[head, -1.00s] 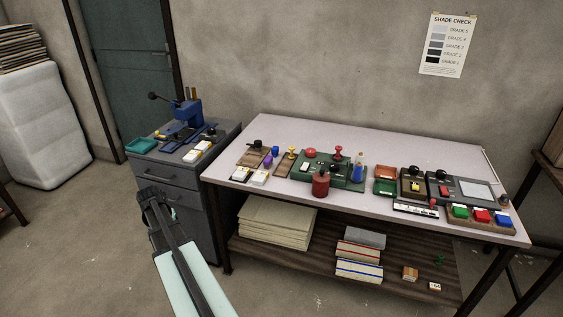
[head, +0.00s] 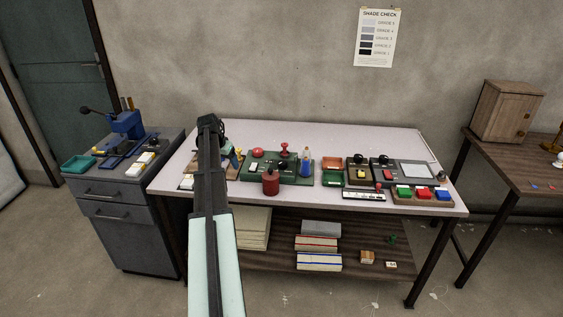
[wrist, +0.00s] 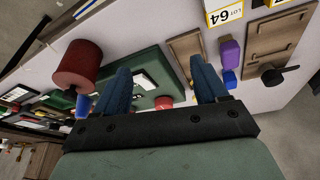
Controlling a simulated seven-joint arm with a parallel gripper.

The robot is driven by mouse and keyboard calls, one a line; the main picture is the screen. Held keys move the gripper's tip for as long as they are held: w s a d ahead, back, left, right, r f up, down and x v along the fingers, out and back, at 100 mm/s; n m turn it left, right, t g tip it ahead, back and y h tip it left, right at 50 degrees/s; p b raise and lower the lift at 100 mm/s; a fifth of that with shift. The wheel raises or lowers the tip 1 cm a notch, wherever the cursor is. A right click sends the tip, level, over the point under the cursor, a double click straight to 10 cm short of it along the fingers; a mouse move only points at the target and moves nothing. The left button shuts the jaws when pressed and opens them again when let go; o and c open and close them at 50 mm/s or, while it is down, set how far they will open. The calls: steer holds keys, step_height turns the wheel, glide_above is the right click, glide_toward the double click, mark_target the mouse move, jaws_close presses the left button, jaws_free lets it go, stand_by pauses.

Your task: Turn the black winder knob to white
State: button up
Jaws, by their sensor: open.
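My gripper (head: 209,120) is over the left part of the table, its fingers hard to separate in the head view. In the wrist view the two blue fingers (wrist: 160,70) are apart with nothing held between them. Several black knobs show. One is on a wooden plate at the right of the wrist view (wrist: 273,76), outside the fingers; my arm covers that area in the head view. Others sit on a brown unit (head: 358,160) and a dark panel (head: 383,160) further right. I cannot tell which is the winder knob, and its white mark is not readable.
A red cylinder (head: 270,183) stands before a green panel (head: 300,178); it is left of the fingers in the wrist view (wrist: 77,65). Coloured buttons (head: 423,193) line the table's right front. The table's back strip is clear.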

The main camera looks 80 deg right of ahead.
mark_target(282, 162)
steer(key=s+d+r+m+g, duration=0.1)
steer(key=s+d+r+m, duration=0.2)
steer(key=s, duration=0.6)
steer(key=s+d+r+m, duration=0.1)
steer(key=s+d+r, duration=0.35)
steer(key=s, duration=0.45)
steer(key=x, duration=1.4)
steer(key=shift+w+f, duration=0.15)
steer(key=shift+w, duration=0.05)
steer(key=shift+c, duration=0.3)
steer(key=c, duration=1)
